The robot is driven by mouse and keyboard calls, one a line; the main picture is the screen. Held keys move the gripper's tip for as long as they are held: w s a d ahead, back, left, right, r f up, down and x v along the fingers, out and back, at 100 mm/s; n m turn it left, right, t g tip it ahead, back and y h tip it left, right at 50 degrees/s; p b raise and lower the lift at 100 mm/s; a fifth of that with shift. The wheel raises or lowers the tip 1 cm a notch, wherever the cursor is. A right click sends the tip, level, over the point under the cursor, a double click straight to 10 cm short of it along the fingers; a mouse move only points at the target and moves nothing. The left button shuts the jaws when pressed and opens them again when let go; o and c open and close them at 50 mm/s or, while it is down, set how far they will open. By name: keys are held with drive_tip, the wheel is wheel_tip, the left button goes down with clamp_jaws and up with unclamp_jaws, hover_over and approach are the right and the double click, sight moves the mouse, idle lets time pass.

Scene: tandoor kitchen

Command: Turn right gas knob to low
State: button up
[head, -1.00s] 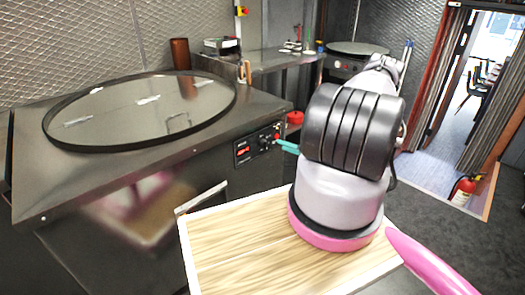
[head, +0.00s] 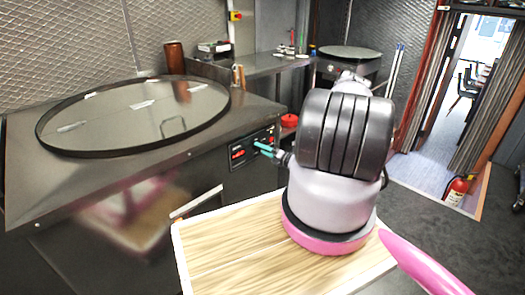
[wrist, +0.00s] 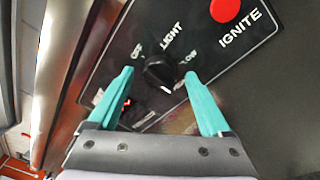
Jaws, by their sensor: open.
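The black gas knob (wrist: 160,72) sits on a black control panel (wrist: 130,45) in the wrist view, among the white labels OFF, LIGHT and LOW. A white mark shows at its lower end; another label there is partly unreadable. My gripper (wrist: 159,74) is open, with one teal finger on each side of the knob. I cannot tell whether either finger touches it. In the head view, my gripper (head: 262,148) is in front of the panel (head: 240,158) on the steel counter's front, and its fingers cover part of the panel.
A red IGNITE button (wrist: 226,9) is above right of the knob, and a red-lit display (wrist: 127,103) is below left. A large round griddle (head: 140,115) tops the counter. A red fire extinguisher (head: 457,190) stands at the right by the doorway.

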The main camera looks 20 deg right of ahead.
drive_tip(key=shift+w, duration=0.1)
clamp_jaws()
drive_tip(key=shift+n, duration=0.3)
drive_tip(key=n, duration=0.5)
drive_tip(key=n+h, duration=0.1)
drive_tip(key=n, duration=0.4)
drive_tip(key=shift+r+g, duration=0.1)
drive_tip(key=shift+g, duration=0.2)
drive_tip(key=shift+n, duration=0.4)
unclamp_jaws()
